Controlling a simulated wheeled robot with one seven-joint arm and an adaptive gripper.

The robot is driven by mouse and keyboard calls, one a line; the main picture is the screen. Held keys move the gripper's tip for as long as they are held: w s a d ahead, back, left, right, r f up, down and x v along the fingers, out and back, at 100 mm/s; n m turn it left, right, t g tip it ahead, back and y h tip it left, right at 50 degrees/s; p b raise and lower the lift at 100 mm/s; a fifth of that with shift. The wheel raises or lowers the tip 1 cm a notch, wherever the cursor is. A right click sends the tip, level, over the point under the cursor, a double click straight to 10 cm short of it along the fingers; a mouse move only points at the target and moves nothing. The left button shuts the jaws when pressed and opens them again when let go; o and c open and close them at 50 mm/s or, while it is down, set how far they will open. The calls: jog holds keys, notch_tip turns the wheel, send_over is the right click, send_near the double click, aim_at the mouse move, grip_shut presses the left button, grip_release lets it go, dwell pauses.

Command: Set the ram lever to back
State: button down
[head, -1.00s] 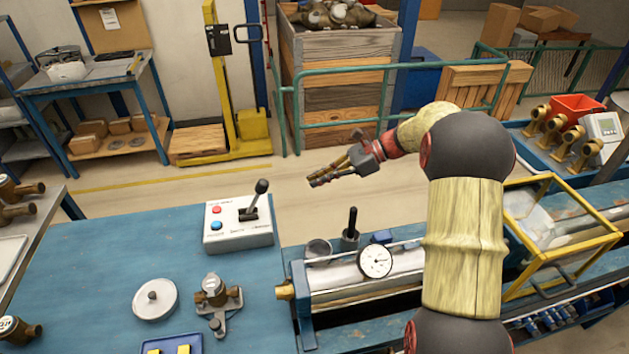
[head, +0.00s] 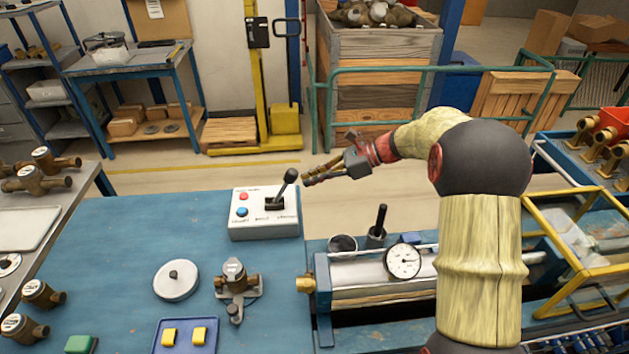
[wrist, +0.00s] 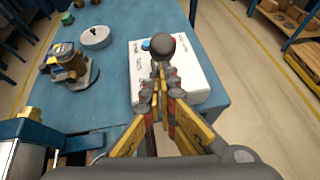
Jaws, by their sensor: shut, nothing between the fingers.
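The lever (head: 285,186) stands on a white control box (head: 263,225) at the back of the blue bench. It has a black knob on a grey shaft and leans to the right in the head view. My gripper (head: 306,181) is shut and empty, its fingertips just right of the knob. In the wrist view the round dark knob (wrist: 163,46) is right beyond the tips of my gripper (wrist: 158,70), which hide the shaft. I cannot tell whether they touch. The labels on the box are too small to read.
Red and blue buttons sit on the box's left side. A dark upright handle (head: 380,220) and a dial gauge (head: 403,261) stand right of the box, below my arm. A round white lid (head: 176,282) and a brass meter (head: 236,278) lie in front. Open floor lies behind the bench.

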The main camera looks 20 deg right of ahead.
aim_at(292, 174)
jog(key=shift+r, duration=0.1)
